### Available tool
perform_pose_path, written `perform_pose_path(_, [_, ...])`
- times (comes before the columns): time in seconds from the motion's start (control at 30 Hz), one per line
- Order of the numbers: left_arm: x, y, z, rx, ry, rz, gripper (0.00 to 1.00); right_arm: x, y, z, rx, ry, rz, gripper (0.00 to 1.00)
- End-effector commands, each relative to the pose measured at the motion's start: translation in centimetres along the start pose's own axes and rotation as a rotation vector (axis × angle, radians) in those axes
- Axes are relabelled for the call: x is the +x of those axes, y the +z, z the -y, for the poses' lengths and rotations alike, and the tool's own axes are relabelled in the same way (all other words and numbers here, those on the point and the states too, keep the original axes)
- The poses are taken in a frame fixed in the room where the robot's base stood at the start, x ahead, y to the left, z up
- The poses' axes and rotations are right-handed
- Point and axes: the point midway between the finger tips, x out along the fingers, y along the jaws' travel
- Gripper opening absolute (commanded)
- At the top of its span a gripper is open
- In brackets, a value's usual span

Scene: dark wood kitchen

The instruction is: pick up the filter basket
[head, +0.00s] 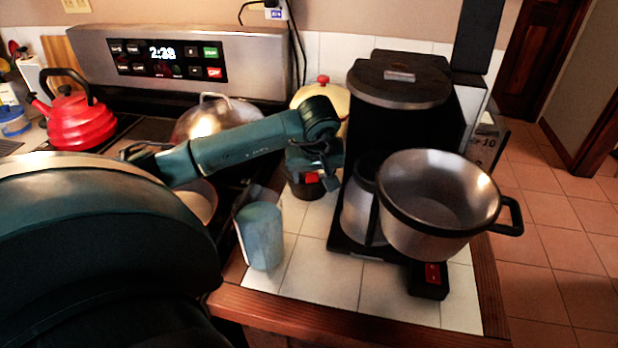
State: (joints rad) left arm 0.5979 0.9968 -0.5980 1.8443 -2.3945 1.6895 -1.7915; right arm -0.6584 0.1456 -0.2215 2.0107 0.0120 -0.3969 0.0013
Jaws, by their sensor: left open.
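The filter basket (440,210) is a silver, wide-mouthed metal bowl with a black rim and a black handle pointing right. It appears upright and empty in front of the black coffee maker (400,115); what supports it from below cannot be seen. A metal carafe (357,212) with a black handle stands behind and left of it, partly covered. My left gripper (318,172) is open, left of the coffee maker and apart from the basket. Its fingertips are small and dark, so their detail is hard to make out. My right gripper is not in view.
A blue-grey cup (261,236) stands on the white tiled counter (335,290) below my left forearm. A small dark pot (303,187) sits under the gripper. The stove holds a red kettle (78,120) and a lidded pan (215,118).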

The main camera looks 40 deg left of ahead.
Motion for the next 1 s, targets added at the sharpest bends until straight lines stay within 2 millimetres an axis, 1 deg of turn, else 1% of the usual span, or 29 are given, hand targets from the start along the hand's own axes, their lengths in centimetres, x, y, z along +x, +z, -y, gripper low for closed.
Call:
perform_pose_path(0.07, [0.01, 0.02, -0.01, 0.0, 0.0, 0.0, 0.53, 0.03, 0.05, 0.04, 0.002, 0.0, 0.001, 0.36])
perform_pose_path(0.4, [-0.01, 0.03, 0.01, -0.001, 0.0, 0.0, 0.25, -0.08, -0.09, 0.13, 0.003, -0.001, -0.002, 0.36])
perform_pose_path(0.7, [-0.02, 0.02, 0.01, -0.001, -0.001, 0.0, 0.0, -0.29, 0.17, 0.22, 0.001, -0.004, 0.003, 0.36])
perform_pose_path(1.0, [-0.04, -0.01, 0.01, -0.001, 0.0, -0.001, 0.0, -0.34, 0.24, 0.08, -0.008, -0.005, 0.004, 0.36])
